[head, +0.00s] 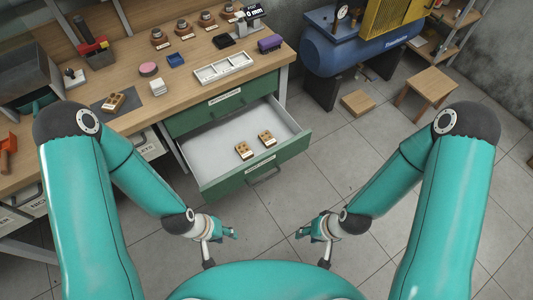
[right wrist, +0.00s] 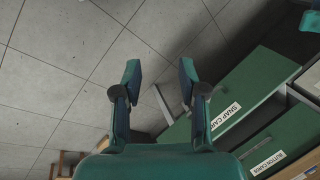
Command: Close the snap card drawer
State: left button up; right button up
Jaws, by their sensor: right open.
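The snap card drawer (head: 228,188) is the lower green drawer of the wooden bench and stands pulled far out, with a bar handle (head: 264,177) on its front. Two small brown card pieces (head: 244,151) (head: 267,138) lie on its pale floor. In the right wrist view its front (right wrist: 255,88) shows the label "SNAP CARDS". My left gripper (head: 222,248) is open and empty, below the drawer front in the picture and apart from it. My right gripper (head: 311,248) is open and empty, to the right of and below the drawer; its fingers (right wrist: 157,82) are wide apart.
The shut upper drawer (head: 190,118) sits above the open one. The bench top (head: 130,52) carries a white tray (head: 223,67), blocks and tools. A blue compressor (head: 360,50), a stool (head: 431,84) and a wooden block (head: 358,103) stand right. Tiled floor (head: 350,155) between is clear.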

aim_at(208, 149)
jog(key=u, duration=0.25)
jog(key=i, duration=0.35)
jog(key=z, duration=0.85)
jog(key=k, duration=1.3)
jog(key=u, duration=0.9)
jog(key=i, duration=1)
jog(key=u, duration=0.05)
